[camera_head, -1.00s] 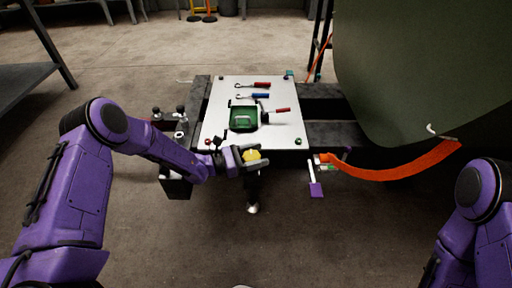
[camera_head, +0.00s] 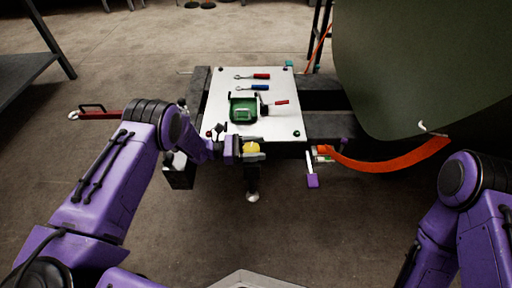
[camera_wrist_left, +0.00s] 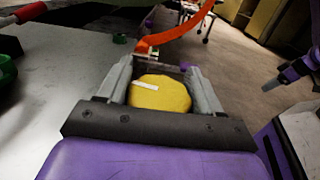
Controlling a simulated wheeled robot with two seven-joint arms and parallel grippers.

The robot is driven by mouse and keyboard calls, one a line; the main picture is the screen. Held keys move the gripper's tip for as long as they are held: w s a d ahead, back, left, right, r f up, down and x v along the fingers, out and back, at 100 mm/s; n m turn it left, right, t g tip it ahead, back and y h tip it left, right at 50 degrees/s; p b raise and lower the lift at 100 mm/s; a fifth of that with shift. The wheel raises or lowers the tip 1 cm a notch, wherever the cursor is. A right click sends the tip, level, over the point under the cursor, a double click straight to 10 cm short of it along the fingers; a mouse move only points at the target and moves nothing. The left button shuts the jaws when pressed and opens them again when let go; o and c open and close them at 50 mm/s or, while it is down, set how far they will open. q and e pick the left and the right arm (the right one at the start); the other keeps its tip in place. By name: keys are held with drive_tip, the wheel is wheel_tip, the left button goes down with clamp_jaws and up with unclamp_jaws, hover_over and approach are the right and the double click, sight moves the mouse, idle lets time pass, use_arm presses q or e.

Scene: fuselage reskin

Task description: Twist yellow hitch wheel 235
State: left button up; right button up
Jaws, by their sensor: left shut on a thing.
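The yellow hitch wheel (camera_head: 251,148) sits at the near edge of the white-topped platform, above a dark post with a shiny ball-like foot. My left gripper (camera_head: 248,149) reaches it from the left and is shut on it. In the left wrist view the yellow wheel (camera_wrist_left: 160,93), with a white mark on its top, lies between the two grey fingers of my left gripper (camera_wrist_left: 163,88). My right arm shows at the lower right of the head view, but its gripper is outside the picture.
The white platform (camera_head: 225,85) holds an open green box (camera_head: 243,108), a red-handled tool (camera_head: 262,76) and a blue-handled tool (camera_head: 260,87). An orange strap (camera_head: 385,164) runs to the large green fuselage panel (camera_head: 420,70) at right. A purple-handled lever (camera_head: 312,180) hangs nearby.

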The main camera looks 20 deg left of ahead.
sight(257, 147)
use_arm(q)
drive_tip(key=o, duration=1)
drive_tip(key=shift+c, duration=0.2)
wheel_tip(257, 147, up, 4)
drive_tip(key=shift+d+f+p, duration=0.1)
drive_tip(key=shift+f+p, duration=0.05)
drive_tip(key=shift+p, duration=0.9)
drive_tip(key=s+d+r+p, duration=0.3)
drive_tip(key=s+r+p, duration=0.5)
drive_tip(key=s, duration=0.5)
drive_tip(key=shift+s+d+r, duration=0.2)
drive_tip(key=shift+s+r, duration=0.1)
drive_tip(key=shift+r, duration=0.3)
drive_tip(key=shift+f, duration=0.1)
